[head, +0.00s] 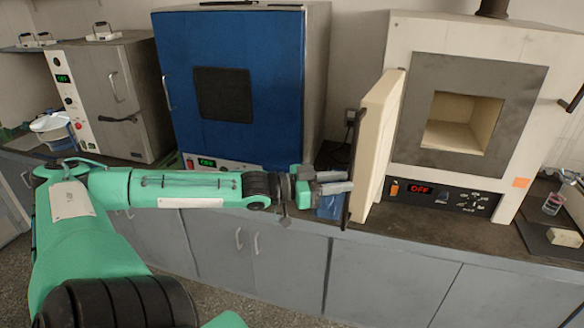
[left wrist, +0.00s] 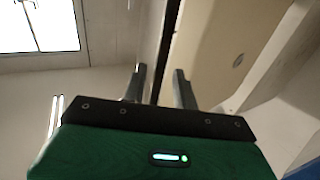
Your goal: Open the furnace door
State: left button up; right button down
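The furnace (head: 480,58) is a cream box with a grey front on the bench at the right. Its door (head: 378,140) stands swung out on the left side, leaving the square chamber (head: 460,120) exposed. A dark strip runs along the door's outer face. My left gripper (head: 345,181) is beside that outer face, level with its lower part. In the left wrist view the two fingers (left wrist: 157,85) are apart, with the dark strip and the cream door (left wrist: 212,45) beyond them. I cannot tell whether they touch the door. My right gripper is not in view.
A blue-fronted oven (head: 270,110) stands left of the furnace, and a grey cabinet-like machine (head: 115,90) farther left. The furnace panel (head: 440,195) reads OFF. Grey cupboards (head: 390,280) run under the dark bench.

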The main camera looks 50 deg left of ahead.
pick_arm(q)
jog(key=p+v, duration=0.5)
jog(key=v, duration=0.6)
jog(key=shift+p, duration=0.3)
dwell(0.4)
